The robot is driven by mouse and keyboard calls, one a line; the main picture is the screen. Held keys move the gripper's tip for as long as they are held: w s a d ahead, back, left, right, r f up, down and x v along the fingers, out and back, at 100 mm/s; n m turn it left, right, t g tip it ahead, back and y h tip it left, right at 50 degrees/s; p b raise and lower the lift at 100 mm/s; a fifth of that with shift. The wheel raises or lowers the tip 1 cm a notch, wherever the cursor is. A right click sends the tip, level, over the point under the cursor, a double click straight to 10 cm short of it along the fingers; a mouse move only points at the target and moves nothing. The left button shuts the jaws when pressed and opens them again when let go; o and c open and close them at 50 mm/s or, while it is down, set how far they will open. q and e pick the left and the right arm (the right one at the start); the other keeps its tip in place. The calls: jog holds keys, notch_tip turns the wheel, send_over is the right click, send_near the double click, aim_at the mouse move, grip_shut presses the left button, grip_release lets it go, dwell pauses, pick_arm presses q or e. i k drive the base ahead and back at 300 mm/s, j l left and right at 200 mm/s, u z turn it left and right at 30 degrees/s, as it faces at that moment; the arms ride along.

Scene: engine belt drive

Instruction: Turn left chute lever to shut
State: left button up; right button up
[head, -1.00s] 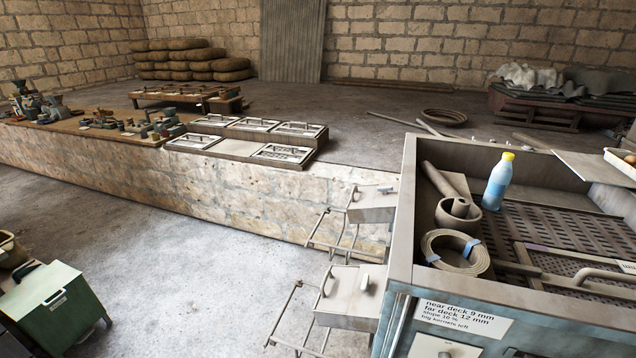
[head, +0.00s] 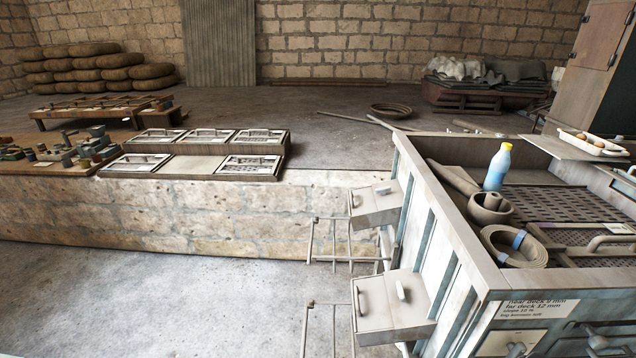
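Two grey box-shaped chutes stick out from the left side of the big grey-blue sieve machine (head: 455,225) in the head view. The farther chute (head: 370,206) has a small pale handle on its top. The nearer chute (head: 385,318) has a short pale upright handle (head: 401,291) on its top. Thin bars with round ends stand at the left edges of both chutes. I cannot tell from this view which part is the left chute lever or whether it is shut. Neither of my grippers is in view.
Wire frames (head: 335,240) stick out left below the chutes. A long stone bench (head: 190,215) stands behind. The concrete floor at lower left is clear.

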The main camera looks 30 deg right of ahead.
aim_at(383, 189)
jog(key=i+j+z, duration=0.2)
jog(key=i, duration=0.4)
jog(key=i+j+z, duration=0.2)
jog(key=i+j, duration=0.35)
jog(key=i+z, duration=0.2)
jog(key=z, duration=0.25)
jog(key=i+j+z, duration=0.1)
jog(key=z, duration=0.3)
jog(key=i+j+z, duration=0.2)
jog(key=z, duration=0.25)
jog(key=i+j+z, duration=0.15)
jog(key=z, duration=0.3)
jog(key=i+j+z, duration=0.1)
jog(key=j+z, duration=0.45)
jog(key=z, duration=0.3)
